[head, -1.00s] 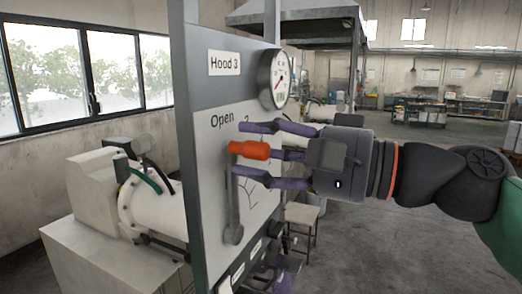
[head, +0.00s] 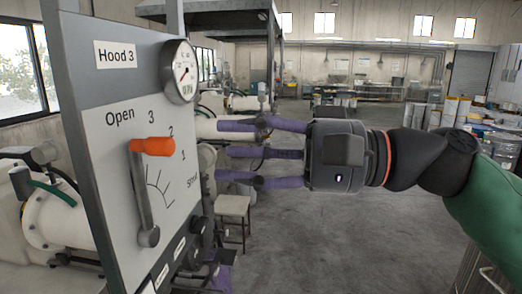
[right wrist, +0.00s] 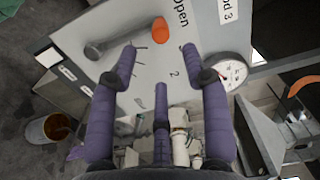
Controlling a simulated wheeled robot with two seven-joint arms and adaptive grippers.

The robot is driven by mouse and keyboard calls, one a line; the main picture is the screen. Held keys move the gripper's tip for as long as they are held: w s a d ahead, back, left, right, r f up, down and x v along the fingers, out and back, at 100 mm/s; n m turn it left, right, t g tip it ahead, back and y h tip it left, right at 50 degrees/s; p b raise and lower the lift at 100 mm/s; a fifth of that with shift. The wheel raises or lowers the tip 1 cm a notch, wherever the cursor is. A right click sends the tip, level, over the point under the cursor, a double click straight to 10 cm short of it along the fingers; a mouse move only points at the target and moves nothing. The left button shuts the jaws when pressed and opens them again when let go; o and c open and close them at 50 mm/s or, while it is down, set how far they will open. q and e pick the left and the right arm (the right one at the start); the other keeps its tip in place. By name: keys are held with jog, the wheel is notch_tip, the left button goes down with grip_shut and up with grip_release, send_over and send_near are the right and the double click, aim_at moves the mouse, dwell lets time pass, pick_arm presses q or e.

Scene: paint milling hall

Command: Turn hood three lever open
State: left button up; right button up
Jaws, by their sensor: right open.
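The Hood 3 panel (head: 90,130) stands at the left in the head view. Its lever (head: 142,205) has a grey arm, a round pivot at the bottom and an orange handle (head: 152,146). The lever stands nearly upright, its top between the Open and 3 marks. My right gripper (head: 222,153) is open and empty, to the right of the handle and apart from it. In the right wrist view the handle (right wrist: 160,30) shows beyond the spread fingertips. Purple finger parts, seemingly my left gripper (head: 218,276), show low beside the panel, mostly hidden.
A round gauge (head: 180,71) sits at the panel's upper right corner. A stool (head: 233,207) and white mill machines stand behind the panel. A bucket (right wrist: 48,128) shows in the right wrist view. The floor at middle and right is clear.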

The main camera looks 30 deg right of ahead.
jog(key=shift+v, duration=1.1)
